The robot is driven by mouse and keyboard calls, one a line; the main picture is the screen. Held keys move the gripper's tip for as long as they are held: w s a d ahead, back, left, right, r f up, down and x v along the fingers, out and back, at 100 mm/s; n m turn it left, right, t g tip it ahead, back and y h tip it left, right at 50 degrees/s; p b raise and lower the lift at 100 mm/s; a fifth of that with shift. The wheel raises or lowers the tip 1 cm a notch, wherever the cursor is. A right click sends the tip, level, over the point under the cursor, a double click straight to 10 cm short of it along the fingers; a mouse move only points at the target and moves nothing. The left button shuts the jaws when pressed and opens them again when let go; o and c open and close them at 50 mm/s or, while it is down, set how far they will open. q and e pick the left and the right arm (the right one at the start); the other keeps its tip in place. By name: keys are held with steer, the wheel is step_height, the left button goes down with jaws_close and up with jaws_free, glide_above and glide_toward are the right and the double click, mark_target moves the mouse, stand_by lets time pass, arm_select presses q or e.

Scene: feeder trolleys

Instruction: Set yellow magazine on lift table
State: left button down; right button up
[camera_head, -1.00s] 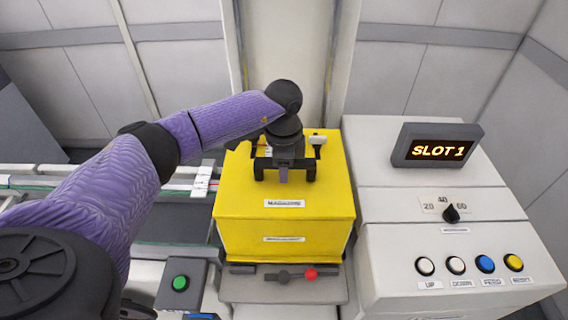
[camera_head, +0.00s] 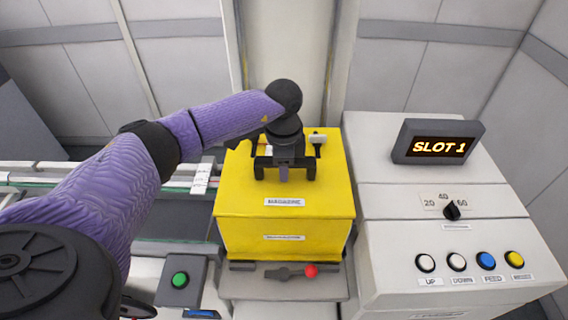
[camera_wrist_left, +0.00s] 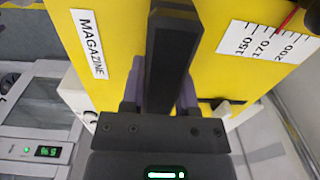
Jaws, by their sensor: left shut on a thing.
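The yellow magazine (camera_head: 240,205) is a large box with white labels and a dark handle on top. It is upright over the lift table (camera_head: 250,289), the pale grey platform in front of the magazine. I cannot tell whether its underside touches the platform. My left gripper (camera_head: 284,172) reaches down from above and is shut on the dark handle. In the left wrist view the handle bar (camera_wrist_left: 168,65) runs between the purple fingers, with the yellow top (camera_wrist_left: 125,20) below. My right gripper is not in view.
A red-knobbed lever (camera_head: 311,271) sits at the platform's front. A control console (camera_head: 380,240) with a SLOT 1 display (camera_head: 438,148), dial and several buttons stands close on the right. A conveyor (camera_head: 170,228) lies on the left, with a green button box (camera_head: 180,283) in front.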

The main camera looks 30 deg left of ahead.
arm_select(q)
steer(key=shift+f, duration=0.2)
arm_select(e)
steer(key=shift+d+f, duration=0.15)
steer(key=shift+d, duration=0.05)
arm_select(q)
steer(key=c, duration=0.6)
jaws_free()
steer(key=o, duration=0.3)
steer(key=shift+f, duration=0.1)
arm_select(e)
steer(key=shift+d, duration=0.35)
